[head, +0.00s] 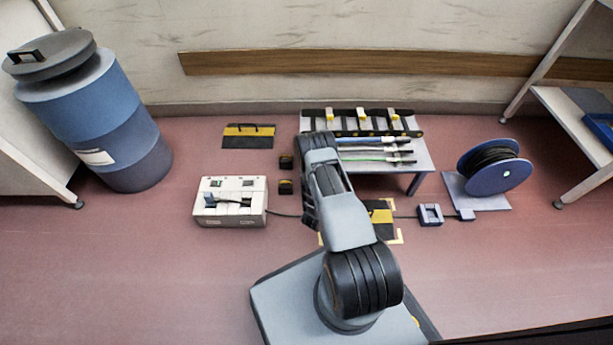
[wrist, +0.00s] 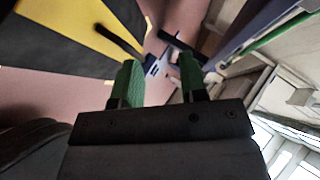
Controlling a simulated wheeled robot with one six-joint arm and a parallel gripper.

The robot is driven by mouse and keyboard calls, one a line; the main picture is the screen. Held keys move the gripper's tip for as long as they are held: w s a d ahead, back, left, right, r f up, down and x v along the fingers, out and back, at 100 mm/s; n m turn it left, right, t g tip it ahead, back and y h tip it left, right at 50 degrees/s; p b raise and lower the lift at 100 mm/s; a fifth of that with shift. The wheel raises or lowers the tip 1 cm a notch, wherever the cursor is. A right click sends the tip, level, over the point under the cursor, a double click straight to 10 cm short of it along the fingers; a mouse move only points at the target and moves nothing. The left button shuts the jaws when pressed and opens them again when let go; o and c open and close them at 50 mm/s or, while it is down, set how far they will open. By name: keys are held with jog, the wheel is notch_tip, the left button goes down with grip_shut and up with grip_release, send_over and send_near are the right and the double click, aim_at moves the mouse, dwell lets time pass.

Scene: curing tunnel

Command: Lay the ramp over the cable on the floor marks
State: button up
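A black and yellow ramp (head: 380,214) lies on the floor inside the pale yellow floor marks (head: 396,238), partly hidden by my arm in the head view. The cable (head: 405,217) comes out at its right side and also shows left of my arm. A black and yellow ramp surface (wrist: 70,38) with a dark handle bar (wrist: 119,40) fills the upper left of the wrist view. My gripper (wrist: 158,78) has two green fingers, apart with nothing between them, clear of the handle. My arm hides the gripper's fingertips in the head view.
Another black and yellow plate with a handle (head: 248,136) lies near the wall. A white switch box (head: 230,212) stands left, a blue-grey connector block (head: 430,214) and cable reel (head: 493,172) right. A low table (head: 425,162) with tools stands behind. Front-left floor is clear.

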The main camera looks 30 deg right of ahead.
jog(key=w+a+r+n+t+y, duration=0.2)
jog(key=w+a+r+n+y, duration=0.15)
jog(key=w+r, duration=0.55)
jog(key=w+a+r+n+y, duration=0.2)
jog(key=a+r+n+y, duration=0.15)
jog(key=a+r, duration=0.4)
jog(key=w+a+r+n+y, duration=0.2)
jog(key=a+r+n, duration=0.25)
jog(key=r, duration=0.65)
jog(key=s+a+r+n+g+y, duration=0.1)
jog(key=s+a+r+n, duration=0.1)
jog(key=s+r+n, duration=0.3)
jog(key=s+a+r+n+y, duration=0.1)
jog(key=s+a+r+n, duration=0.2)
jog(key=r, duration=0.3)
jog(key=s+r+n+g, duration=0.1)
jog(key=s+r+n, duration=0.2)
jog(key=s, duration=0.4)
jog(key=s+r+n+g, duration=0.1)
jog(key=s+r+n, duration=0.3)
jog(key=s, duration=0.3)
jog(key=shift+s+a+g, duration=0.3)
jog(key=shift+a, duration=0.05)
jog(key=shift+r, duration=0.1)
notch_tip(320, 180, up, 39)
jog(key=t+p, duration=0.1)
jog(key=p, duration=3.6)
jog(key=shift+s+a+n, duration=0.15)
jog(key=shift+n, duration=0.2)
